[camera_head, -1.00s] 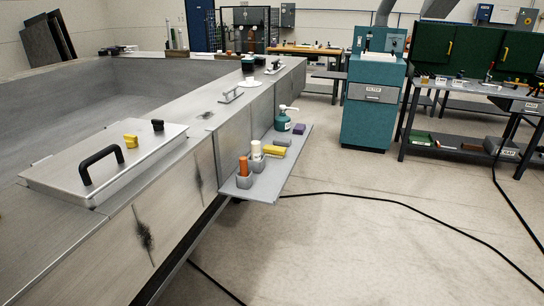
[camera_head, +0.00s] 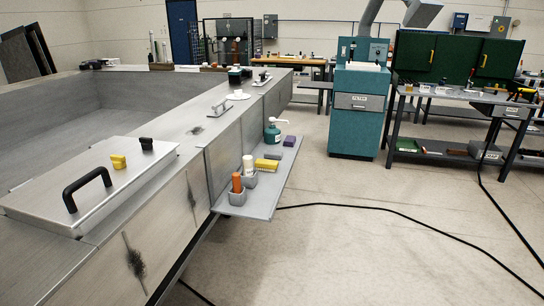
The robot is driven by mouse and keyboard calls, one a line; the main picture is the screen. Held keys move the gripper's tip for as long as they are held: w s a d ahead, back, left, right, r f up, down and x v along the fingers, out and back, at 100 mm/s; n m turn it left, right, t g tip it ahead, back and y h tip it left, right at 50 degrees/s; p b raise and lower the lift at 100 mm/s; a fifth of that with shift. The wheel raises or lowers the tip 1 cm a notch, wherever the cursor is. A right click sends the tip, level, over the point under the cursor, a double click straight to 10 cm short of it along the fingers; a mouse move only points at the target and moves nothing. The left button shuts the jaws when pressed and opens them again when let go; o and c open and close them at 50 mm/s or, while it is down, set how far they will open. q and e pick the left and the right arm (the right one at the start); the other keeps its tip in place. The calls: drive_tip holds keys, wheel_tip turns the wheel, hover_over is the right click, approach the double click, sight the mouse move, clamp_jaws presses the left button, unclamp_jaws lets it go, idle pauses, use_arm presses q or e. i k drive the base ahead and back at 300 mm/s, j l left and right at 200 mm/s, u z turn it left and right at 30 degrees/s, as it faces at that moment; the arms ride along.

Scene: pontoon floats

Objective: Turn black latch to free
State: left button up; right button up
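A flat metal hatch lid (camera_head: 50,195) lies on the pontoon's deck at the left. It carries a large black bar handle (camera_head: 86,187), a small yellow latch (camera_head: 118,162) and a small black latch (camera_head: 146,144). The black latch is at the lid's far right corner, behind the yellow one. Whether the black latch is turned to free cannot be read at this size. Neither of my grippers shows in the head view.
A side shelf (camera_head: 262,201) with orange and white bottles, a yellow block and a green pump bottle juts out at the pontoon's right. A teal filter cabinet (camera_head: 357,125) and a workbench (camera_head: 460,97) stand beyond. A black cable (camera_head: 400,211) crosses the otherwise open floor.

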sight(146, 144)
drive_tip(key=i+u, duration=0.1)
drive_tip(key=u, duration=0.7)
